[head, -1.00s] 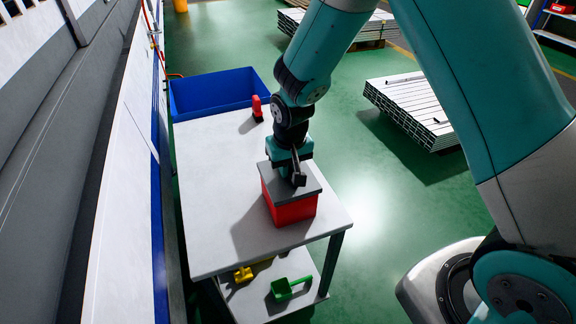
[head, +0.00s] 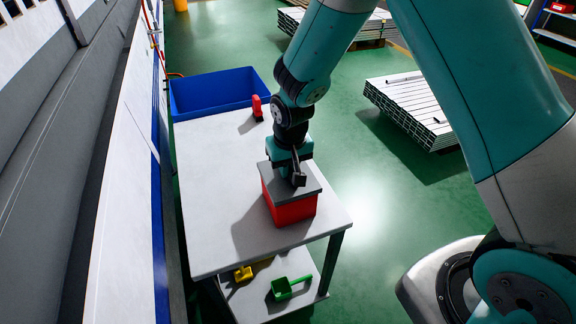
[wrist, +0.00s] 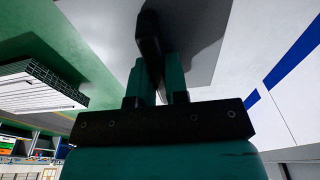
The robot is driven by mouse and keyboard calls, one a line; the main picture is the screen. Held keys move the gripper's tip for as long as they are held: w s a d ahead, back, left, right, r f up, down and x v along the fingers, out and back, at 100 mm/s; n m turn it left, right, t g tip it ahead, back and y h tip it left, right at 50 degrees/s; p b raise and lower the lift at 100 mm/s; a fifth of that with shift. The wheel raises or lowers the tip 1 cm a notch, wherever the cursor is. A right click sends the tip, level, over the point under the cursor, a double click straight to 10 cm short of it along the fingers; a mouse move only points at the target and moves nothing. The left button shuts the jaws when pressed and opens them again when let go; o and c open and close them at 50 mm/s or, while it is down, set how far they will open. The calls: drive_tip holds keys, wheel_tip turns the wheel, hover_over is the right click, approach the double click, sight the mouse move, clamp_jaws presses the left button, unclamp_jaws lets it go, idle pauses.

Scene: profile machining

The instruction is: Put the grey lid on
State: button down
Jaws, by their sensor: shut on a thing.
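The grey lid (head: 309,187) lies over the top of the red box (head: 293,211) on the table, and looks level and lined up with it. I cannot tell whether it is fully seated. My gripper (head: 296,176) is directly above the lid, shut on the lid's dark handle. In the wrist view the gripper fingers (wrist: 158,80) close on the dark handle (wrist: 150,38); the red box is not seen there.
The white table (head: 215,200) has free room left of the box. A red object (head: 257,107) stands at its far edge, near a blue bin (head: 215,90). A green scoop (head: 290,287) and a yellow object (head: 243,273) are on the lower shelf.

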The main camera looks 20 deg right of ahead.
drive_tip(key=shift+f+b, duration=0.7)
drive_tip(key=shift+f, duration=0.35)
drive_tip(key=shift+p, duration=0.3)
idle(1.2)
idle(0.5)
drive_tip(key=c, duration=1.1)
unclamp_jaws()
drive_tip(key=shift+o, duration=0.2)
wheel_tip(320, 180, up, 17)
drive_tip(key=s, duration=0.2)
drive_tip(key=shift+r, duration=0.2)
drive_tip(key=shift+s, duration=0.1)
drive_tip(key=s+a+r+n+y+p, duration=0.1)
drive_tip(key=s+r, duration=0.4)
drive_tip(key=s, duration=0.6)
drive_tip(key=s+a+r+n+g+y+p, duration=0.1)
drive_tip(key=s+r+n, duration=0.4)
drive_tip(key=s, duration=0.6)
drive_tip(key=shift+s+a+n+y+p, duration=0.3)
drive_tip(key=shift+a+n+y+p, duration=0.3)
drive_tip(key=shift+a+y, duration=0.45)
